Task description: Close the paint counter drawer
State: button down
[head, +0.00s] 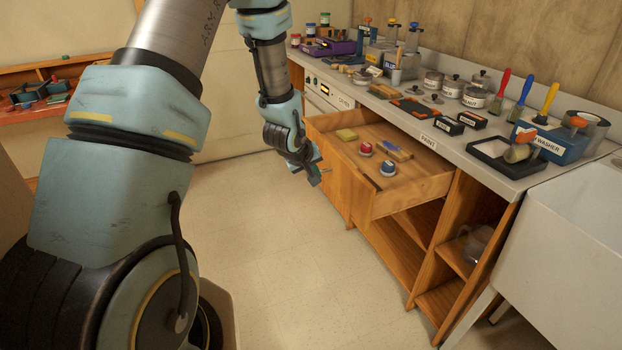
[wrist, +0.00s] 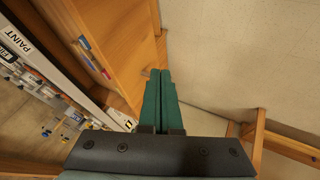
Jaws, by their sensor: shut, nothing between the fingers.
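The paint counter drawer (head: 409,196) is wooden and stands pulled out below the counter's "PAINT" label (head: 428,141). My gripper (head: 318,180) is shut and empty, in front of the drawer's left part in the head view. In the wrist view the shut green fingers (wrist: 158,75) lie close by the drawer front (wrist: 137,50); I cannot tell if they touch it. The label (wrist: 17,43) also shows there.
The grey counter top (head: 405,120) carries cans, brushes, boxes and a brush washer (head: 549,143). A white sink (head: 575,215) stands at the right. Open wooden shelves (head: 440,300) lie below the drawer. The pale tiled floor (head: 270,240) in front is clear.

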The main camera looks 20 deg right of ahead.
jog(key=shift+w+d+f+p, duration=0.8)
jog(key=shift+w+d+f, duration=0.05)
jog(key=shift+d+f, duration=0.5)
jog(key=shift+w+d+f+p, duration=0.8)
jog(key=shift+d+f, duration=0.5)
jog(key=shift+d, duration=0.05)
jog(key=shift+w+d+f+p, duration=0.8)
jog(key=shift+w+d+f, duration=0.05)
jog(key=shift+d+f, duration=0.5)
